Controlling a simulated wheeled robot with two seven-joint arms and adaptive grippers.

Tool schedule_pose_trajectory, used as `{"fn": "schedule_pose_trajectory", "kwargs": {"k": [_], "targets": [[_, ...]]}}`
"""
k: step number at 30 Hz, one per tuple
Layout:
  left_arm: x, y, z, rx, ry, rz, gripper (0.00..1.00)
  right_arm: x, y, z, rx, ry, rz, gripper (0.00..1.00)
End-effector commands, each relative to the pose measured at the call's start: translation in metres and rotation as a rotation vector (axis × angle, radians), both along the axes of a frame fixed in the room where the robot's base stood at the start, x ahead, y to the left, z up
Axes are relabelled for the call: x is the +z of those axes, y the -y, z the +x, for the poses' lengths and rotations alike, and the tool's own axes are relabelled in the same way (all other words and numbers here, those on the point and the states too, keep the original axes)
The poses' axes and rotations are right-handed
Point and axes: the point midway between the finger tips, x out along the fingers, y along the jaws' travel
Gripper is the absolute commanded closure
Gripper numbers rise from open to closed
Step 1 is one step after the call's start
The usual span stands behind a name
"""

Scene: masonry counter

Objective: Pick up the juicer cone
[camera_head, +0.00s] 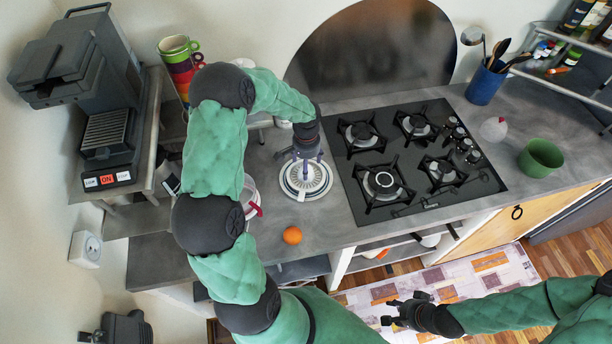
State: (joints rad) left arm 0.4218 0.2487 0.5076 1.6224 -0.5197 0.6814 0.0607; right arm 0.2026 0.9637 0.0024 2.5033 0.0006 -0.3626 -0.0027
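The juicer (317,190) is a white round dish on the counter just left of the hob. Its ribbed cone (304,174) stands in the middle. My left gripper (304,158) points down from above, right over the cone, and its fingers hide the cone's upper part. I cannot tell whether the fingers touch the cone or are closed on it. My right gripper (388,312) is away from the counter, over the floor rug, with its fingers apart and nothing between them.
An orange (292,235) lies near the counter's front edge. A white-rimmed container (249,190) is partly behind my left arm. The black gas hob (420,155) is close to the juicer's right. Stacked cups (181,65) and a coffee machine (85,75) stand left.

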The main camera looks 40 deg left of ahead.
Motion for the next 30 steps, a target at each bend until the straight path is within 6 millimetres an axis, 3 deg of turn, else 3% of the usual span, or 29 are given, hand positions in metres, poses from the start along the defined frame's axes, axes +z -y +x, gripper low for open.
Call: {"fn": "schedule_pose_trajectory", "kwargs": {"k": [9, 17, 24, 30], "targets": [[-0.043, -0.002, -0.002, -0.001, -0.004, -0.002, 0.22, -0.001, 0.000, 0.000, 0.000, 0.000, 0.000, 0.60], [-0.046, -0.002, -0.001, 0.000, -0.001, -0.001, 0.22, -0.001, 0.000, 0.000, 0.000, 0.000, 0.000, 0.60], [-0.046, -0.002, -0.001, -0.001, -0.001, -0.001, 0.84, -0.001, 0.000, 0.000, 0.000, 0.000, 0.000, 0.60], [-0.047, -0.001, -0.002, -0.001, -0.003, -0.002, 0.84, -0.001, 0.000, 0.000, 0.000, 0.000, 0.000, 0.60]]}}
